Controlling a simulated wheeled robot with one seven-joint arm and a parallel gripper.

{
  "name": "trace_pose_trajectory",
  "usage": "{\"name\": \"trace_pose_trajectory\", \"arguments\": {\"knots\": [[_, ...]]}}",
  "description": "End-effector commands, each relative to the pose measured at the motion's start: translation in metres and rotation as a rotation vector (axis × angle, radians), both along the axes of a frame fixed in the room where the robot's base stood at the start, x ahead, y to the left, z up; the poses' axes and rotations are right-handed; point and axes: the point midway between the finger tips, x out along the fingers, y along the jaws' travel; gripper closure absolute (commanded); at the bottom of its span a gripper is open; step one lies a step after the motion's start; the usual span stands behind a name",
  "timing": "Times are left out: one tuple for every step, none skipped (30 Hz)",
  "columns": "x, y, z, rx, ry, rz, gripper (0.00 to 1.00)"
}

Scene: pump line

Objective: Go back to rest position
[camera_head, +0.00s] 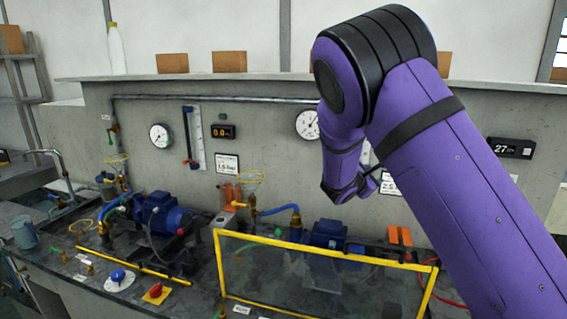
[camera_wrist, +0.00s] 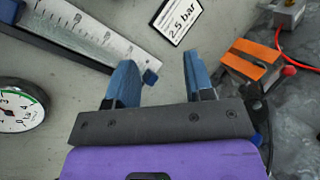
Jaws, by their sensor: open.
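My purple arm crosses the right half of the head view, bent at a black-banded joint near the top. My gripper shows in the wrist view (camera_wrist: 160,85) with two blue fingers apart and nothing between them. The fingers point toward the grey wall panel, near a white label reading 2.5 bar (camera_wrist: 180,18) and a white scale plate (camera_wrist: 85,30). In the head view the gripper's fingertips are too small and hidden to make out; the wrist hangs in front of the panel, close to a round gauge (camera_head: 307,124).
A yellow-framed clear guard (camera_head: 290,244) stands at the bench front. A blue pump motor (camera_head: 160,212) is left of it. A red knob (camera_head: 156,291) and a blue knob (camera_head: 118,276) sit on the bench. An orange-topped block (camera_wrist: 253,60) is right of the gripper.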

Motion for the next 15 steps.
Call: {"name": "trace_pose_trajectory", "arguments": {"knots": [[-0.012, -0.015, 0.01, 0.066, -0.018, -0.053, 0.52], [-0.019, -0.022, 0.015, 0.104, -0.028, -0.085, 0.52], [-0.029, -0.031, 0.02, 0.154, -0.039, -0.125, 0.52], [-0.037, -0.038, 0.024, 0.193, -0.049, -0.155, 0.52], [-0.044, -0.044, 0.028, 0.23, -0.058, -0.186, 0.52], [-0.055, -0.052, 0.033, 0.28, -0.071, -0.225, 0.52], [-0.063, -0.058, 0.037, 0.316, -0.08, -0.254, 0.52], [-0.071, -0.063, 0.04, 0.353, -0.089, -0.283, 0.52], [-0.082, -0.07, 0.045, 0.402, -0.101, -0.321, 0.52], [-0.091, -0.073, 0.049, 0.439, -0.111, -0.348, 0.52], [-0.099, -0.078, 0.052, 0.475, -0.119, -0.376, 0.52], [-0.11, -0.083, 0.057, 0.522, -0.132, -0.41, 0.52], [-0.119, -0.086, 0.06, 0.558, -0.141, -0.436, 0.52], [-0.128, -0.089, 0.063, 0.593, -0.149, -0.462, 0.52], [-0.139, -0.093, 0.068, 0.641, -0.163, -0.495, 0.52]]}}
